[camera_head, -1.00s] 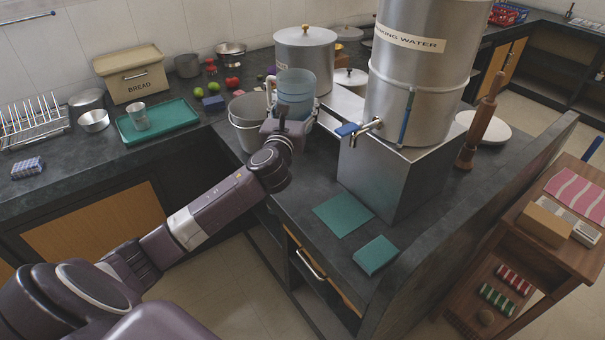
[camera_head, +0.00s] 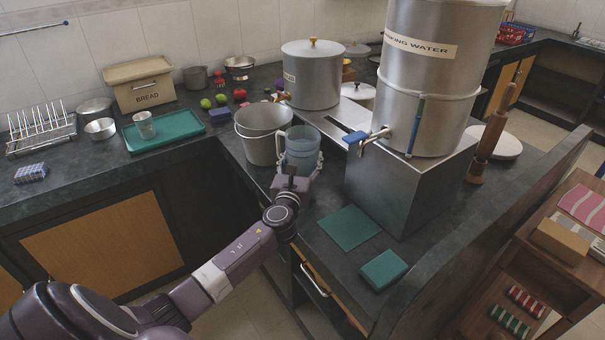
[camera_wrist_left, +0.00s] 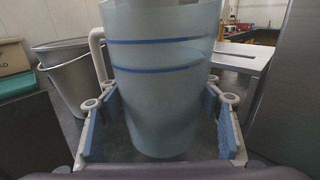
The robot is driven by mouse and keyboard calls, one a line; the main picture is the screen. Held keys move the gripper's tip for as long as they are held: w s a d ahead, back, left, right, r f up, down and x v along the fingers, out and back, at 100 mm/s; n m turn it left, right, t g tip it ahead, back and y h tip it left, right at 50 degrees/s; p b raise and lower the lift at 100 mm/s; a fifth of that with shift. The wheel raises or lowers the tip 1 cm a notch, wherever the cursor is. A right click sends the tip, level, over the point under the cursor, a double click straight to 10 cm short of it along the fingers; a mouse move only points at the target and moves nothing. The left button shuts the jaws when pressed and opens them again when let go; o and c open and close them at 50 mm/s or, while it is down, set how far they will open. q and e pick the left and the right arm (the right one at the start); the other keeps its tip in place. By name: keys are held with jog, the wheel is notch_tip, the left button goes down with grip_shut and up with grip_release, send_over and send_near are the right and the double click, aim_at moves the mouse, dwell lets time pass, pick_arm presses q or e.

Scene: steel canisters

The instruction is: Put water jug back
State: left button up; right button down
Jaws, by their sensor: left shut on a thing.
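The water jug (camera_head: 301,143) is pale blue and translucent, with a light handle on its left side. It is upright, between the steel bucket and the metal stand. My left gripper (camera_head: 298,170) is shut on the jug, with its fingers on either side of the lower body. In the left wrist view the jug (camera_wrist_left: 160,90) shows two dark blue bands and blue finger pads beside it. Its base is low over the dark counter (camera_head: 327,196); I cannot tell whether it touches. My right gripper is not in view.
A steel bucket (camera_head: 262,146) stands close to the jug's left. The drinking water canister (camera_head: 425,95) with a tap (camera_head: 377,135) sits on a metal stand (camera_head: 400,190) to the right. A green mat (camera_head: 348,228) and a green block (camera_head: 384,270) lie on the nearer counter.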

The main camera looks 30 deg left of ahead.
pick_arm(q)
notch_tip(320, 180, down, 4)
jog(key=shift+f+b, duration=0.1)
jog(key=shift+b, duration=0.8)
jog(key=o, duration=2)
jog(key=shift+f, duration=0.1)
